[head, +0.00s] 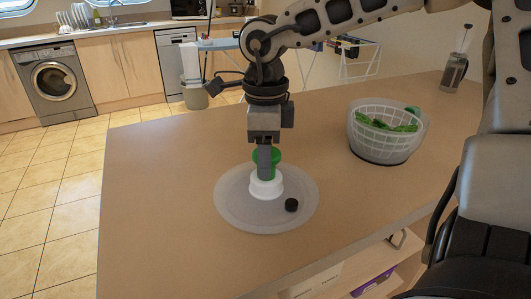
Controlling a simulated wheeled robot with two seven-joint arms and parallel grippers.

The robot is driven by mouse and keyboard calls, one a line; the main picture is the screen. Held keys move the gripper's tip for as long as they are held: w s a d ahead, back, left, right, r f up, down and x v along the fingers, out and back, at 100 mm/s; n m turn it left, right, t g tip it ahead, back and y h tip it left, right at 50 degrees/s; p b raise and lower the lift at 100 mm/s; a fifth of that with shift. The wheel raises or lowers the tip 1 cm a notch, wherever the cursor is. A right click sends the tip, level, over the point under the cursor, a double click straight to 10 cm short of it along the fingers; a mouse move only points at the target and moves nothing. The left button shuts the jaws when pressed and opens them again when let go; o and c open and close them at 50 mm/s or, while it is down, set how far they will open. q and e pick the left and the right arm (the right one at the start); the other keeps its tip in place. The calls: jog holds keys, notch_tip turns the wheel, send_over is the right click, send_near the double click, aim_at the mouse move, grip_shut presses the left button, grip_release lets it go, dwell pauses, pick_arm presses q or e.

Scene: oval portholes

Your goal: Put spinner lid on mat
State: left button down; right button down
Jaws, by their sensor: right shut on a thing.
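The spinner lid (238,204) is a wide, pale translucent disc with a white hub, a green knob and a small black button (291,205). It is level over the near-middle part of the wooden counter. My right gripper (265,163) points straight down, shut on the green knob at the lid's centre. I cannot tell whether the lid touches the surface or hovers just above it. No separate mat can be made out; the lid may hide it. My left gripper is out of view.
The open spinner bowl (383,157) with a white basket of green leaves stands to the right on the counter (170,165). A French press (454,73) is at the far right. The counter's left part is clear.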

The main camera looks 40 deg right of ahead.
jog(key=c, duration=0.7)
grip_release()
jog(key=shift+f, duration=0.1)
notch_tip(320, 180, up, 12)
jog(key=shift+r+p, duration=0.15)
jog(key=shift+p, duration=0.3)
